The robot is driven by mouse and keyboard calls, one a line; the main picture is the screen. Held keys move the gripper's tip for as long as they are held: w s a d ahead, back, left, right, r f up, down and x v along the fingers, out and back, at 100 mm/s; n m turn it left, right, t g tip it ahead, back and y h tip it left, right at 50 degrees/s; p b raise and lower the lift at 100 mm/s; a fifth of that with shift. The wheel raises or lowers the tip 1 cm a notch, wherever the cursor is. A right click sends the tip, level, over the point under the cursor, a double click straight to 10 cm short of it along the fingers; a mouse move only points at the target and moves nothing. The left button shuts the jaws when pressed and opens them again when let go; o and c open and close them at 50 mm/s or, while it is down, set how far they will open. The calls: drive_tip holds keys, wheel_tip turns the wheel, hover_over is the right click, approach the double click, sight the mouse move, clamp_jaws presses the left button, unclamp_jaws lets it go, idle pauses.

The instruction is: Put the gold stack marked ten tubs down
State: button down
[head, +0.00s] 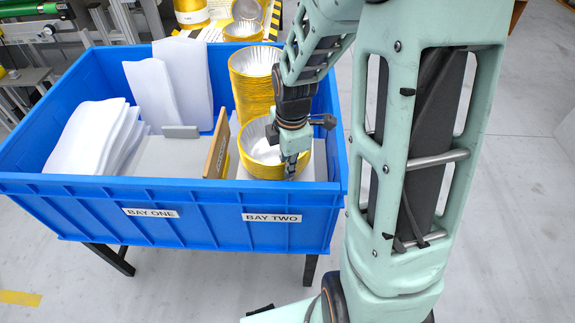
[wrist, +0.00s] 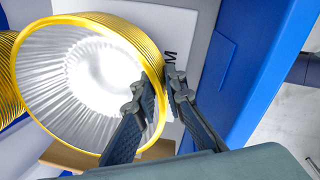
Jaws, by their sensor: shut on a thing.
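A gold stack of foil tubs (head: 258,172) with a silver inside is at the front of bay two in the blue bin. In the wrist view the same stack (wrist: 85,85) appears mouth toward the camera. My gripper (head: 290,172) is shut on its right rim; in the wrist view one finger is inside the wall and one outside (wrist: 158,85). Whether its base touches the bin floor cannot be told. A taller gold stack (head: 252,92) stands just behind it. No "ten tubs" marking is readable; only part of a letter mark shows beyond the rim.
The blue bin (head: 80,205) has labels BAY ONE (head: 150,213) and BAY TWO (head: 272,218). A brown divider (head: 216,145) separates the bays, close to the held stack's left. White folded sheets (head: 95,140) stand in bay one. More gold tubs (head: 243,28) are behind the bin.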

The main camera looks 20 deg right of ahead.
drive_tip(key=c, duration=2)
unclamp_jaws()
drive_tip(key=r, duration=0.4)
drive_tip(key=s+r+p, duration=0.1)
drive_tip(key=r, duration=0.3)
drive_tip(key=r+p, duration=0.1)
drive_tip(key=r, duration=0.3)
drive_tip(key=shift+s, duration=0.2)
